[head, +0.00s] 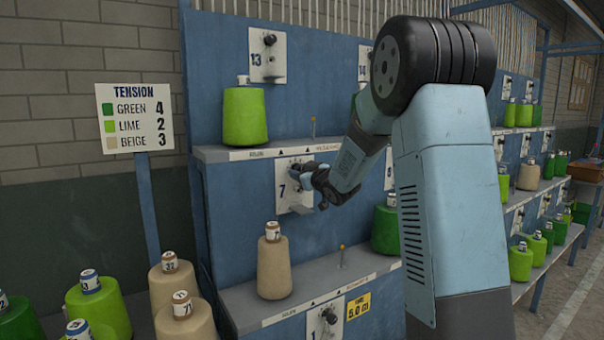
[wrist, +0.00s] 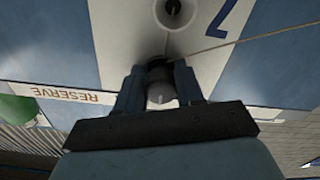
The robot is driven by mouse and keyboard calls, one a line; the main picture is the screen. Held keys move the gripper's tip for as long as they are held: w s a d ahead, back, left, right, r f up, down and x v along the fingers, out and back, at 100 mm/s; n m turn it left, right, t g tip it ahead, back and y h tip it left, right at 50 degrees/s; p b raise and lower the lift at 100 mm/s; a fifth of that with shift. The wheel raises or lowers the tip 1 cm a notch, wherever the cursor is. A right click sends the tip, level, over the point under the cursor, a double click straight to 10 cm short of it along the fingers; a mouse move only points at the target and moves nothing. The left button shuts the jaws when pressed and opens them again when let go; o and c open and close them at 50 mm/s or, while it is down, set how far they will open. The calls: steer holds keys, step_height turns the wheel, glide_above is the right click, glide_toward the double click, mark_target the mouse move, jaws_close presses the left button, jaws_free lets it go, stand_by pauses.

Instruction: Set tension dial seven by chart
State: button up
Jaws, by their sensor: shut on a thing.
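The plate of dial seven (head: 284,200), white with a dark 7, is on the blue panel left of my arm in the head view. My gripper (head: 316,181) is at this plate, shut on the dial's knob; in the wrist view the fingers (wrist: 158,88) close around the knob (wrist: 157,66). The dial's pointer setting is hidden. The tension chart (head: 135,117) reads green 4, lime 2, beige 3. A beige cone (head: 275,265) stands on the shelf below dial seven.
A lime cone (head: 245,116) stands on the shelf above, under dial 13 (head: 267,55). A dark green cone (head: 385,230) stands close behind my arm. Several loose cones (head: 98,305) stand at the lower left. A yellow 5.0 m tag (head: 358,305) hangs on the lower shelf.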

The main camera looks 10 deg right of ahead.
steer(key=shift+c, duration=0.8)
steer(key=shift+m, duration=0.3)
steer(key=o, duration=1)
steer(key=shift+s, duration=0.1)
steer(key=v, duration=1.3)
steer(key=shift+s+d, duration=0.15)
steer(key=shift+s, duration=0.1)
